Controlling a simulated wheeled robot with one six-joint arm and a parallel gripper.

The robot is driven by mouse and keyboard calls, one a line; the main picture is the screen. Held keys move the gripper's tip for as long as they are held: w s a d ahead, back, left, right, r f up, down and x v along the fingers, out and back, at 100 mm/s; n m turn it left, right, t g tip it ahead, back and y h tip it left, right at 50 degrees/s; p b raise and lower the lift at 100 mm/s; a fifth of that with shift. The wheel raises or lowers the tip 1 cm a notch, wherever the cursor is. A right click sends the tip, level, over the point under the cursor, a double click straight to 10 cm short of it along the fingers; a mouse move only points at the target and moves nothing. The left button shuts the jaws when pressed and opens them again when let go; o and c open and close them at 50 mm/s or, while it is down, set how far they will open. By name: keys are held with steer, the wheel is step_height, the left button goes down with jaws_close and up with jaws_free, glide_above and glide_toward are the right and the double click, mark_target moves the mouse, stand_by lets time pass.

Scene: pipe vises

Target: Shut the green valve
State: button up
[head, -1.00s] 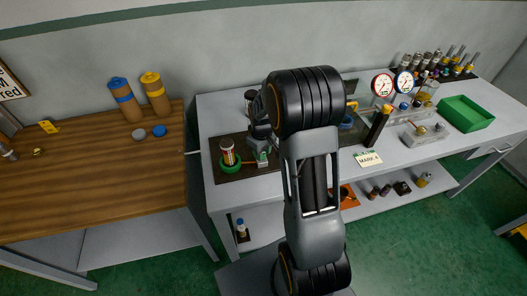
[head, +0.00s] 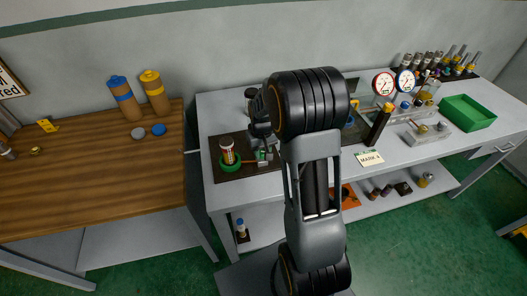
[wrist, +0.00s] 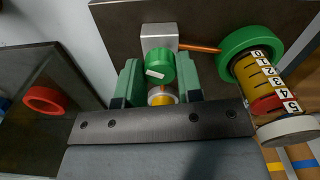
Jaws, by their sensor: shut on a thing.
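The green valve (wrist: 159,66) is a round green knob with a white mark, in front of a grey metal block (wrist: 160,36) in the wrist view. A yellow part with a pale ring (wrist: 161,97) shows just below the knob. My gripper (wrist: 159,80) has its two pale green fingers on either side of the knob and is shut on it. A copper pipe (wrist: 200,47) runs from the block to a green ring (wrist: 235,52) at the base of a numbered gauge cylinder (wrist: 265,80). In the head view, my gripper (head: 264,150) is at the valve, partly hidden by my arm.
The gauge cylinder (head: 228,151) stands close left of my gripper on a dark mat (head: 233,178). A red ring (wrist: 43,100) lies left in the wrist view. Gauges (head: 383,83), a green tray (head: 467,112) and a "MARK" card (head: 369,158) are farther right on the bench.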

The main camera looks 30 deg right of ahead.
mark_target(262, 152)
steer(key=m+b, duration=0.1)
steer(key=m, duration=0.5)
steer(key=shift+w+r+m, duration=0.1)
steer(key=shift+w+m, duration=0.05)
steer(key=shift+m, duration=0.15)
steer(key=m+b, duration=0.1)
steer(key=m, duration=0.4)
steer(key=shift+m, duration=0.3)
steer(key=o, duration=0.7)
steer(key=shift+d, duration=0.1)
steer(key=shift+o, duration=1.1)
step_height(262, 152, up, 14)
